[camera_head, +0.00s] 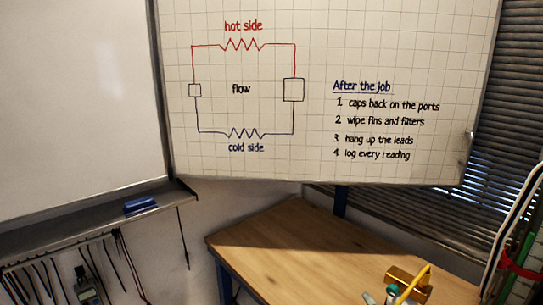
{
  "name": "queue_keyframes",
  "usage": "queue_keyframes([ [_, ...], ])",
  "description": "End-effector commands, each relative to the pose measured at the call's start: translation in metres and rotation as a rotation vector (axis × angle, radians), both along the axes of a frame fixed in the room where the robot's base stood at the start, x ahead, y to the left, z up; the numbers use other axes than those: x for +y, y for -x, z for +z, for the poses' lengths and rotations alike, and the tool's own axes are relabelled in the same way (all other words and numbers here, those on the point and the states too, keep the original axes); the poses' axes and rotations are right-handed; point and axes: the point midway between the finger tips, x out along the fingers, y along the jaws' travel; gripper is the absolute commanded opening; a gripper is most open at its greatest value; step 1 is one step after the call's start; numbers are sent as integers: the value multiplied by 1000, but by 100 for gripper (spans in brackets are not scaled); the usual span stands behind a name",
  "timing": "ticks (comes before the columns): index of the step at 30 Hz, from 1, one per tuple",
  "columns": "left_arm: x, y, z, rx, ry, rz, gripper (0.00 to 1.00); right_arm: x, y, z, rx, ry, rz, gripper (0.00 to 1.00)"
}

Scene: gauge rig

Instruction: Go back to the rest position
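Neither my left nor my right gripper shows in the head view, and I cannot tell whether they are open or shut. The view looks at a wooden workbench (290,250) below a gridded whiteboard (400,45). The board carries a hot side and cold side flow drawing and a list headed "After the job". A brass-coloured piece (404,276) with a yellow bar sits on the bench at the lower right. A small teal-topped item (392,290) is beside it, partly cut off by the frame.
A plain whiteboard (75,100) hangs at left, with a blue eraser (140,204) on its ledge. Dark leads (92,262) hang below. White, dark and green hoses (507,235) with a red band stand at the right edge. The bench's left part is clear.

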Motion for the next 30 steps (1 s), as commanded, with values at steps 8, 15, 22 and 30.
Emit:
queue_keyframes([
  [8, 0, 0, 0, 0, 0, 0, 40, -32, 119, -128, 589, -405, -301, 56],
  [15, 0, 0, 0, 1, 0, 0, 40, -32, 206, -171, 896, -567, -475, 56],
  [22, 0, 0, 0, 1, 0, 0, 40, -29, 233, -216, 1029, -614, -552, 56],
  [30, 0, 1, 0, 2, 0, 0, 40, -26, 224, -303, 1061, -599, -559, 56],
])
